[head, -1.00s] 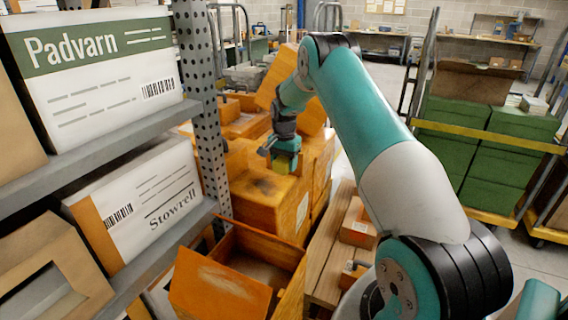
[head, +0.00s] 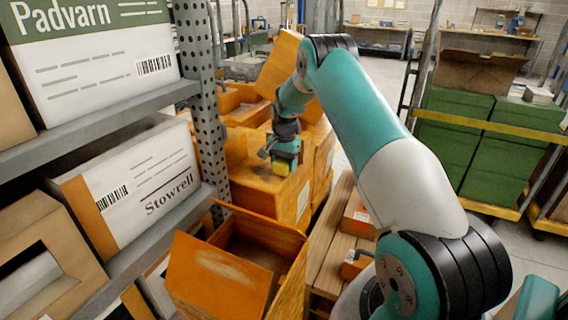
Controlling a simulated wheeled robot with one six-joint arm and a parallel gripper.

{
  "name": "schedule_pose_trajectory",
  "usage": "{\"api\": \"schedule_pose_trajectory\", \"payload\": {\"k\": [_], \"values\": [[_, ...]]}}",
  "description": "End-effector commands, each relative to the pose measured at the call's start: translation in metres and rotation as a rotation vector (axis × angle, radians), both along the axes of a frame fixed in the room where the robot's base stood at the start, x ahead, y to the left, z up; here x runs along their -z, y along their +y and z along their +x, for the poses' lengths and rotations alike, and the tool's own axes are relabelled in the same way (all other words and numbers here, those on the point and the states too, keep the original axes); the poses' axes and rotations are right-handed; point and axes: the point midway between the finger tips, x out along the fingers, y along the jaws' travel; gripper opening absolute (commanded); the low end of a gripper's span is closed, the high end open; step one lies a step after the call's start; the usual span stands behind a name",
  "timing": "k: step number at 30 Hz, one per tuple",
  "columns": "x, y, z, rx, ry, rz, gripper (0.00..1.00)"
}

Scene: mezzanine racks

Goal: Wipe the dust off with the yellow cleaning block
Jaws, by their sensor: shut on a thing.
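My gripper (head: 283,147) is at the end of my teal and white arm, in the middle of the head view. It is shut on the cleaning block (head: 284,166), which shows a yellow lower part under a green upper part. The block is at the top of an orange box (head: 262,193); I cannot tell whether it touches.
A rack post (head: 203,90) and shelves with a Padvarn box (head: 100,85) and a Stowrell box (head: 140,195) stand at left. An open orange box (head: 215,272) is in front. A cart with green boxes (head: 505,160) stands at right, beyond clear floor.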

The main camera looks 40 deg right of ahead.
Motion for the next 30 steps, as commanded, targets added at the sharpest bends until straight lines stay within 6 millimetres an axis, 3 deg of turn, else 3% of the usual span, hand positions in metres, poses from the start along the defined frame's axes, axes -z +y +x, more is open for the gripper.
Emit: {"api": "schedule_pose_trajectory", "payload": {"k": [30], "values": [[0.012,0.0,0.0,0.0,0.0,0.0,0.36]]}}
